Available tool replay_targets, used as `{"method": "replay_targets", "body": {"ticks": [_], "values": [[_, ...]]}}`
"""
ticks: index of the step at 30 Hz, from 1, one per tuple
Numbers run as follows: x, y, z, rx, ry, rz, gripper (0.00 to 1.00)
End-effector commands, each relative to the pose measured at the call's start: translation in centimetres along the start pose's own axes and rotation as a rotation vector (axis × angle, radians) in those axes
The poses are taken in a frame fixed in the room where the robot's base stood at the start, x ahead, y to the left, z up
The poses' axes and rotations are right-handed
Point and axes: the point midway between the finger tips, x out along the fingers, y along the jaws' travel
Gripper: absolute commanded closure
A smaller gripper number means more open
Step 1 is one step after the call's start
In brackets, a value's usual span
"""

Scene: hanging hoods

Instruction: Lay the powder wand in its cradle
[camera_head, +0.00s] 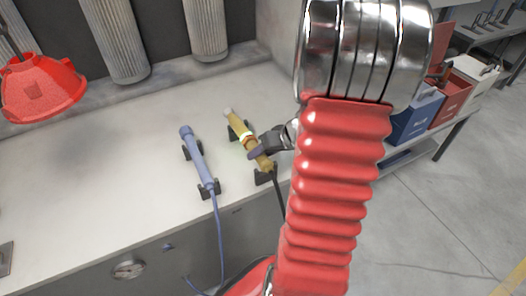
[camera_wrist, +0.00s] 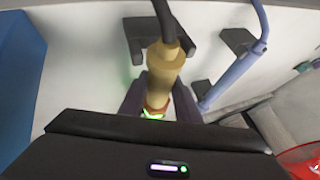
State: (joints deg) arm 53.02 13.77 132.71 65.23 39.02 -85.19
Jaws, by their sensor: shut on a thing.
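The tan powder wand (camera_head: 239,127) has a pale tip and a dark cable at its near end. My gripper (camera_head: 263,146) is shut on its middle, and in the wrist view the dark fingers (camera_wrist: 158,108) stand on both sides of it. The wand's cradle is two black brackets on the white bench, a far one (camera_head: 235,135) and a near one (camera_head: 262,178). The wand lines up over both brackets; I cannot tell if it rests in them or hovers just above. In the wrist view the near bracket (camera_wrist: 138,42) is partly behind the wand (camera_wrist: 164,72).
A blue wand (camera_head: 197,158) lies in a similar cradle to the left, its cable hanging over the bench front. A red hood (camera_head: 42,88) hangs at the far left. Grey cylinders (camera_head: 115,40) stand along the back. Coloured bins (camera_head: 415,118) sit on a rack at right.

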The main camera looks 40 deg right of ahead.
Motion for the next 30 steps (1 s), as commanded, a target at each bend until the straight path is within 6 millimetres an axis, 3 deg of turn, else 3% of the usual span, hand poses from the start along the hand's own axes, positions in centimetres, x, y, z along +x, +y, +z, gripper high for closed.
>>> {"method": "replay_targets", "body": {"ticks": [8, 9, 18, 30], "values": [[0.04, 0.03, 0.12, 0.002, -0.002, 0.001, 0.97], [0.04, 0.03, 0.13, 0.002, -0.003, 0.001, 0.69], [0.02, 0.01, 0.08, 0.002, -0.002, 0.000, 0.49], [-0.56, 0.03, 0.05, 0.002, 0.000, 0.001, 0.49]]}}
